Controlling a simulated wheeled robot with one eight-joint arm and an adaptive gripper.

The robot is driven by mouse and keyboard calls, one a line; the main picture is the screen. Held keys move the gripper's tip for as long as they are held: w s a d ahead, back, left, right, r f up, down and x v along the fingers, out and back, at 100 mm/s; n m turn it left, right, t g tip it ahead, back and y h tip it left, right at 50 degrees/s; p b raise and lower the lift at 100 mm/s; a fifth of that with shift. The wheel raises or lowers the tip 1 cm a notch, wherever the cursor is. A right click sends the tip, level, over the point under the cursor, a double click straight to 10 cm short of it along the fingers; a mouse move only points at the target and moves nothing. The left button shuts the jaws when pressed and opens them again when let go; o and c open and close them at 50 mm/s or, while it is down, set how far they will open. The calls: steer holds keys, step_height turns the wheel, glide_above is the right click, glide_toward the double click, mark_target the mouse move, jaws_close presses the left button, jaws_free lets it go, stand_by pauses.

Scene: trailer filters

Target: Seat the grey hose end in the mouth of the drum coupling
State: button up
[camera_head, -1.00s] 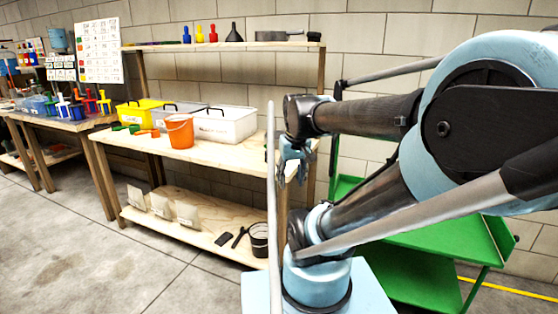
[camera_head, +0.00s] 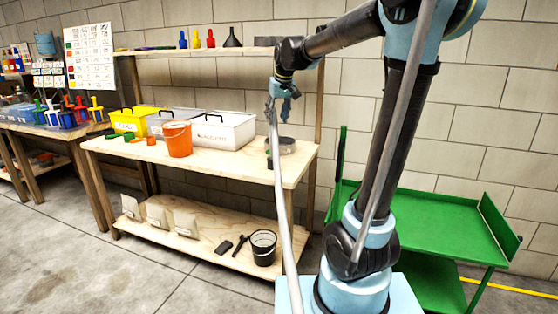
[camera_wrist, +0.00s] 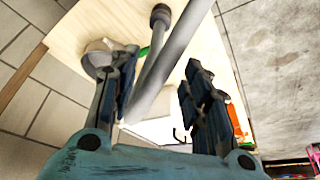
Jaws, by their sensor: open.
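My gripper (camera_head: 280,98) is open, above the back right part of the bench. In the wrist view its fingers (camera_wrist: 160,62) stand apart, with a grey hose (camera_wrist: 158,75) passing between or just beyond them. I cannot tell whether they touch it. One hose length there has a dark end (camera_wrist: 160,14). In the head view the grey hose (camera_head: 282,195) runs up past the bench to the gripper. A round grey thing (camera_head: 281,147) sits on the bench below the gripper, perhaps the drum with the coupling; a rounded grey thing (camera_wrist: 98,56) shows behind the left finger. No coupling mouth is clear.
The bench (camera_head: 240,165) holds an orange bucket (camera_head: 178,139), a white bin (camera_head: 224,131), a grey bin and a yellow bin (camera_head: 129,122). A shelf (camera_head: 205,50) runs above the bench. A green cart (camera_head: 425,215) stands at right. Floor at left is clear.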

steer(key=w, duration=0.2)
glide_toward(271, 145)
steer(key=w+f, duration=0.2)
steer(key=w+a+f, duration=0.1)
steer(key=w+f, duration=0.1)
steer(key=f, duration=0.1)
steer(key=shift+w+a+f, duration=0.15)
steer(key=shift+a+f, duration=0.05)
steer(key=shift+f, duration=0.15)
steer(key=shift+d+x, duration=0.1)
steer(key=shift+x, duration=1.25)
steer(key=shift+d+x, duration=0.15)
steer(key=shift+x, duration=1.2)
steer(key=shift+w, duration=0.2)
jaws_close()
